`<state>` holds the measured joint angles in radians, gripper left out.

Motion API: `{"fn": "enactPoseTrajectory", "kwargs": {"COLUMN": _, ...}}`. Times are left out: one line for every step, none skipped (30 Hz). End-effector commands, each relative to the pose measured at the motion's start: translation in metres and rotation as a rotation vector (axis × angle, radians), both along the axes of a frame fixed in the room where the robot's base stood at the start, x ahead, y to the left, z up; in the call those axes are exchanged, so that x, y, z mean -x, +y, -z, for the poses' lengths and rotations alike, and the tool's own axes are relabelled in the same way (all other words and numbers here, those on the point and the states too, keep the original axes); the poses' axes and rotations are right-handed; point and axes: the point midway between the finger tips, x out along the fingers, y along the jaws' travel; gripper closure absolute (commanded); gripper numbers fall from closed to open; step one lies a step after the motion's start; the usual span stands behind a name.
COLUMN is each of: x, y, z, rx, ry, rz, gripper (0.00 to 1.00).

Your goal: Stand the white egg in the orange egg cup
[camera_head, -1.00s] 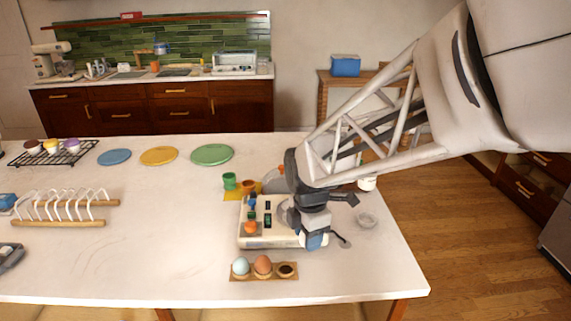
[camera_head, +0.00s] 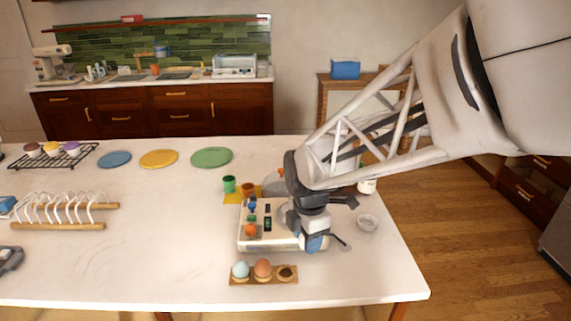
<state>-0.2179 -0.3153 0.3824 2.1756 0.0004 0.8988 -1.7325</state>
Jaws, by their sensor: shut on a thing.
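My gripper (camera_head: 318,242) hangs over the right end of the white appliance, right of the egg holder. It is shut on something. I take this to be the white egg, but my gripper's own parts hide it. A wooden egg holder (camera_head: 262,282) at the front holds a pale blue egg (camera_head: 240,269) and a brown egg (camera_head: 263,267). Its right-hand place holds no egg.
The white appliance (camera_head: 252,244) has coloured knobs on top. A toast rack (camera_head: 60,225) and coloured plates (camera_head: 158,158) are at left.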

Motion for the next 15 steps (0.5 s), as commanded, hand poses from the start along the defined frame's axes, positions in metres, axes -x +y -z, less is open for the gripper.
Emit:
{"fn": "enactPoseTrajectory", "kwargs": {"x": -0.004, "y": 0.002, "z": -0.001, "rx": 0.000, "ry": 0.000, "rz": 0.000, "gripper": 0.64}}
{"fn": "enactPoseTrajectory", "kwargs": {"x": -0.007, "y": 0.003, "z": -0.001, "rx": 0.000, "ry": 0.000, "rz": 0.000, "gripper": 0.64}}
{"fn": "enactPoseTrajectory", "kwargs": {"x": -0.010, "y": 0.004, "z": -0.002, "rx": -0.001, "ry": 0.000, "rz": 0.000, "gripper": 0.64}}
{"fn": "enactPoseTrajectory", "kwargs": {"x": -0.014, "y": 0.005, "z": -0.003, "rx": -0.001, "ry": 0.000, "rz": 0.000, "gripper": 0.64}}
{"fn": "enactPoseTrajectory", "kwargs": {"x": -0.018, "y": 0.007, "z": -0.004, "rx": -0.001, "ry": 0.000, "rz": 0.000, "gripper": 0.64}}
{"fn": "enactPoseTrajectory", "kwargs": {"x": -0.024, "y": 0.009, "z": -0.005, "rx": -0.002, "ry": 0.001, "rz": 0.000, "gripper": 0.64}}
{"fn": "enactPoseTrajectory", "kwargs": {"x": -0.029, "y": 0.011, "z": -0.006, "rx": -0.001, "ry": 0.002, "rz": 0.000, "gripper": 0.64}}
{"fn": "enactPoseTrajectory", "kwargs": {"x": -0.034, "y": 0.013, "z": -0.007, "rx": -0.001, "ry": 0.002, "rz": 0.000, "gripper": 0.64}}
{"fn": "enactPoseTrajectory", "kwargs": {"x": -0.041, "y": 0.016, "z": -0.009, "rx": -0.002, "ry": 0.002, "rz": 0.000, "gripper": 0.64}}
{"fn": "enactPoseTrajectory", "kwargs": {"x": -0.047, "y": 0.018, "z": -0.009, "rx": -0.002, "ry": 0.003, "rz": 0.000, "gripper": 0.64}}
{"fn": "enactPoseTrajectory", "kwargs": {"x": -0.053, "y": 0.020, "z": -0.011, "rx": -0.003, "ry": 0.003, "rz": 0.000, "gripper": 0.64}}
{"fn": "enactPoseTrajectory", "kwargs": {"x": -0.061, "y": 0.024, "z": -0.012, "rx": -0.003, "ry": 0.002, "rz": 0.000, "gripper": 0.64}}
{"fn": "enactPoseTrajectory", "kwargs": {"x": -0.068, "y": 0.026, "z": -0.013, "rx": -0.004, "ry": 0.004, "rz": 0.000, "gripper": 0.64}}
{"fn": "enactPoseTrajectory", "kwargs": {"x": -0.074, "y": 0.029, "z": -0.014, "rx": -0.004, "ry": 0.004, "rz": 0.000, "gripper": 0.64}}
{"fn": "enactPoseTrajectory", "kwargs": {"x": -0.083, "y": 0.032, "z": -0.016, "rx": -0.004, "ry": 0.003, "rz": 0.000, "gripper": 0.64}}
